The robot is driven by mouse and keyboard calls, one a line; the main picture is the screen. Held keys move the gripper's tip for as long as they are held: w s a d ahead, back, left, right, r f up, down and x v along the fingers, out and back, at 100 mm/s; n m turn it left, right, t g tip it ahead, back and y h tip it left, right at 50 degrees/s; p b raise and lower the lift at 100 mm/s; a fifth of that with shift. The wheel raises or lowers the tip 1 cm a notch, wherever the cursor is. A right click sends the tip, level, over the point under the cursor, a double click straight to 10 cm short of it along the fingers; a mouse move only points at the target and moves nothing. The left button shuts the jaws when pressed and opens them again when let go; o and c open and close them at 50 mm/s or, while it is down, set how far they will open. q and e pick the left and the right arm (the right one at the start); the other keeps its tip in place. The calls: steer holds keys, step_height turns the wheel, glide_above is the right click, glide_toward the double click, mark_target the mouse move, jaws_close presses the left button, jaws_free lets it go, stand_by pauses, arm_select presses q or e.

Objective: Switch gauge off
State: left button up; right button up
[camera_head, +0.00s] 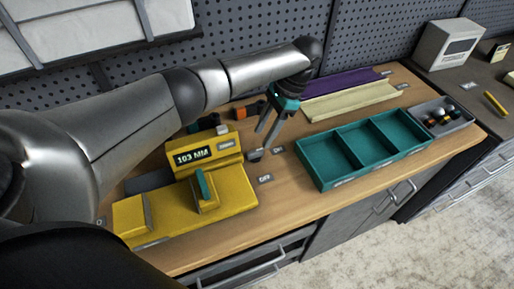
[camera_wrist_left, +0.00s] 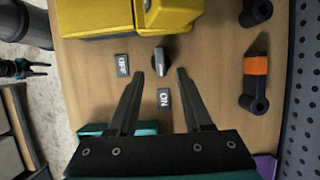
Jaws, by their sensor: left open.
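The yellow gauge (camera_head: 228,185) stands on the wooden bench, its display reading 103 MM.
A teal three-compartment tray (camera_head: 365,148) stands right of the labels. A grey bin (camera_head: 441,117) with small balls is beyond it. A black and orange part (camera_wrist_left: 256,75) lies near the pegboard. Purple (camera_head: 345,83) and cream (camera_head: 352,100) channels lie at the back.

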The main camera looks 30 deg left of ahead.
mark_target(255, 151)
arm_select(q)
steer(key=x, duration=0.6)
steer(key=shift+c, duration=0.2)
jaws_close()
stand_by(0.4)
